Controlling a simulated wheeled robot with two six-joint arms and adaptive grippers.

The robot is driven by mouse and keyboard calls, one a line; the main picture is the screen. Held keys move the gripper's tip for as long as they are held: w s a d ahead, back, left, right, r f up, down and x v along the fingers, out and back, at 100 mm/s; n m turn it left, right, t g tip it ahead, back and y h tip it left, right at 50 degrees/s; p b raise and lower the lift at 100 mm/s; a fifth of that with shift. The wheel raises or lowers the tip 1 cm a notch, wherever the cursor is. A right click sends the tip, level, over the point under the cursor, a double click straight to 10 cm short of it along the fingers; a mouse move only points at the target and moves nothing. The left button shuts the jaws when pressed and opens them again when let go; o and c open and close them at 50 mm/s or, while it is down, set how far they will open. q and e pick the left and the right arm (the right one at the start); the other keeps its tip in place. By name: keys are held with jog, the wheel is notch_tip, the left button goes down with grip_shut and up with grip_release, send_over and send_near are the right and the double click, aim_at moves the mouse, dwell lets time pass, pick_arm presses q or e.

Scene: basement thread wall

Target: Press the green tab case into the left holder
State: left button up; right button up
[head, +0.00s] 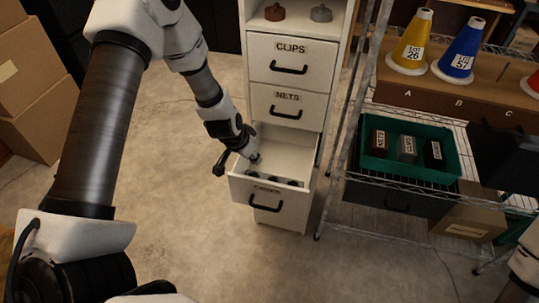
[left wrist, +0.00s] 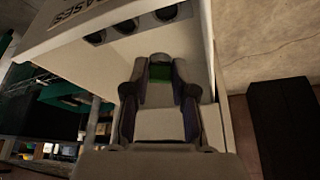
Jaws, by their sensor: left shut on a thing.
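My left gripper (head: 254,158) reaches down into an open white drawer (head: 313,160) of the cabinet. In the left wrist view its fingers (left wrist: 160,85) are shut on the green tab case (left wrist: 160,73); only a small green patch and a grey end show between them. Dark round holders (head: 291,183) sit in a row along the drawer's front; in the left wrist view they show as dark round openings (left wrist: 125,27), apart from the case. I cannot tell which is the left holder. My right gripper is out of view.
Closed drawers marked CLIPS (head: 290,58) and NETS (head: 285,107) are above the open one. A wire shelf at right holds a green tray (head: 452,162) with several small labelled boxes. Coloured cones (head: 411,45) stand above. Cardboard boxes (head: 35,95) are stacked far left.

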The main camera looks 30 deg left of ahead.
aim_at(251, 173)
pick_arm(q)
jog(key=shift+w+a+f, duration=0.1)
jog(key=shift+a+f, duration=0.1)
jog(key=shift+f, duration=0.3)
jog(key=shift+w+a+f, duration=0.1)
jog(key=shift+a+f, duration=0.1)
jog(key=shift+f, duration=0.25)
jog(key=shift+s+f+b, duration=0.2)
jog(key=shift+f+b, duration=0.3)
jog(key=shift+b, duration=0.35)
notch_tip(251, 173, down, 4)
jog(key=b, duration=0.4)
jog(key=shift+f+b, duration=0.5)
jog(key=shift+f, duration=0.05)
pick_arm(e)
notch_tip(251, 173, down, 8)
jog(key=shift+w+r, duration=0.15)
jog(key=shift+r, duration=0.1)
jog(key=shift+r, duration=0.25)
pick_arm(q)
jog(key=shift+f, duration=0.1)
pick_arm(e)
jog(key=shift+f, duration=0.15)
pick_arm(q)
jog(key=shift+f, duration=0.15)
jog(key=o, duration=0.8)
jog(key=shift+d, duration=0.1)
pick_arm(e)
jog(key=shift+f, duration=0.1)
